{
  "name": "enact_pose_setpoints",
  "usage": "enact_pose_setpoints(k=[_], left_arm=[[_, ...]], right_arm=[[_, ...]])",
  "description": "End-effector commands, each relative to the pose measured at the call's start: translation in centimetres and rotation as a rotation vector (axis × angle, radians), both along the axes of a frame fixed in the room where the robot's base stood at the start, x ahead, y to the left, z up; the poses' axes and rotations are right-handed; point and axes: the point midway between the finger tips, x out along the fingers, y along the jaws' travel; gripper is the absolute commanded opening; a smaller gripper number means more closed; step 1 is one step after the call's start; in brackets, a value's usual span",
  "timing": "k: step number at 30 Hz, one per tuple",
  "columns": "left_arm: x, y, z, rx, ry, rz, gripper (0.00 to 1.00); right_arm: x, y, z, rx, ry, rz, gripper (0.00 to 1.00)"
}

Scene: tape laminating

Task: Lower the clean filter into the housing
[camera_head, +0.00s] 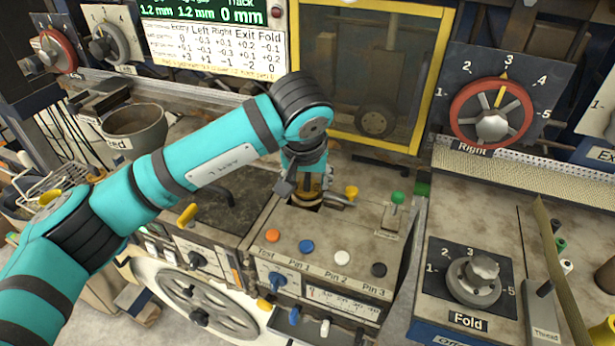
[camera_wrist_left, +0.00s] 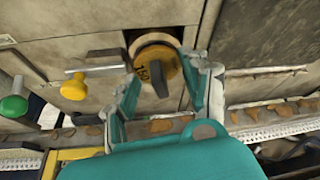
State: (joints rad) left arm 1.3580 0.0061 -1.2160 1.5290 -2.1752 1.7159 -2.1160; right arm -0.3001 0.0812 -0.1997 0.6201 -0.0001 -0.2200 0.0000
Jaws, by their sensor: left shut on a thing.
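The filter (camera_wrist_left: 168,66) is a round yellow-orange piece with a dark handle and the marking "150". In the left wrist view it sits between the fingers of my left gripper (camera_wrist_left: 158,76), which is shut on it. In the head view the left gripper (camera_head: 309,180) points down over the bench block, with a little of the yellow filter (camera_head: 308,196) showing beneath it. The housing is a dark square opening (camera_head: 297,204) in the block's top, also visible behind the filter in the left wrist view (camera_wrist_left: 133,37). The filter is at the opening; its exact depth is hidden. My right gripper is out of view.
A yellow knob (camera_head: 351,191) and a green knob (camera_head: 397,198) stand close right of the opening. Coloured buttons line the block's front top. A yellow-framed window (camera_head: 370,75) rises behind. A metal cup (camera_head: 136,127) stands left, behind my arm.

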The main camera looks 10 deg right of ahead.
Motion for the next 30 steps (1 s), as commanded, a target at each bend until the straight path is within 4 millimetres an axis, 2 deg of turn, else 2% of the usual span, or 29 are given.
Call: enact_pose_setpoints(k=[6, 14, 15, 20, 30], left_arm=[[0.02, 0.01, -0.69, -0.001, -0.001, 0.001, 0.14], [0.01, 0.0, -0.67, 0.0, 0.0, 0.001, 0.14], [0.01, 0.0, -0.67, 0.0, 0.0, 0.001, 0.52], [-0.01, -0.03, -0.67, -0.001, 0.0, 0.0, 0.73], [-0.1, 0.0, -0.4, -0.001, -0.001, 0.0, 0.74]], right_arm=[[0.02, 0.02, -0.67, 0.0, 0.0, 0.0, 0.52], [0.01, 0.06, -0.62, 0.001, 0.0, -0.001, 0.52], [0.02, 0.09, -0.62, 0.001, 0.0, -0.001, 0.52], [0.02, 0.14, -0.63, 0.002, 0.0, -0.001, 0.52], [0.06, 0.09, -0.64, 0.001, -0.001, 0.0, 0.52]])
